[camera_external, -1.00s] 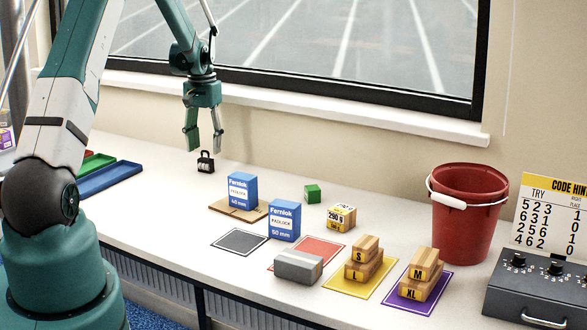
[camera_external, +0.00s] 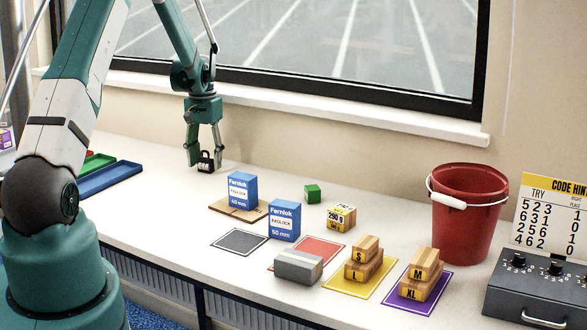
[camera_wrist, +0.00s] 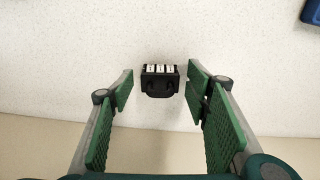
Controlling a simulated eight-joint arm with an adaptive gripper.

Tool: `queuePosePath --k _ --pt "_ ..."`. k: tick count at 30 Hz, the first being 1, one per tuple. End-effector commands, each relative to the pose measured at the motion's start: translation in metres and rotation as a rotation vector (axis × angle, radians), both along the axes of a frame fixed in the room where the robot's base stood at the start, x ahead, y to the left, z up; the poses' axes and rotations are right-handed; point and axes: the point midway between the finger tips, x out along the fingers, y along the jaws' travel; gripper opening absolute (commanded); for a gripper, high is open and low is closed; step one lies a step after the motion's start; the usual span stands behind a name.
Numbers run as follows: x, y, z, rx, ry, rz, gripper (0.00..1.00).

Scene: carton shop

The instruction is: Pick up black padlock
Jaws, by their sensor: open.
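The black padlock (camera_external: 205,161) stands on the white counter near the wall below the window, in the external view. It also shows in the wrist view (camera_wrist: 160,80), with several white number dials on its face. My gripper (camera_external: 204,158) is lowered around it, with one finger on each side. In the wrist view my gripper (camera_wrist: 158,92) is open, and a gap shows between the padlock and each green finger pad. The padlock lies between the fingertips, and neither finger visibly touches it.
Blue and green trays (camera_external: 110,180) lie to the left. A red bucket (camera_external: 468,215), wooden blocks and coloured mats are further right. The counter around the padlock is clear.

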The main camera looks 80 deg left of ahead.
Motion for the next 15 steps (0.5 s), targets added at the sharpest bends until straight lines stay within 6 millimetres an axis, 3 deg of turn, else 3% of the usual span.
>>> queuePosePath --k 11,15 --pt "0.0 0.0 0.0003 0.0 0.0 0.0 0.48" --pt "0.0 0.0 0.0003 0.0 0.0 0.0 0.32"
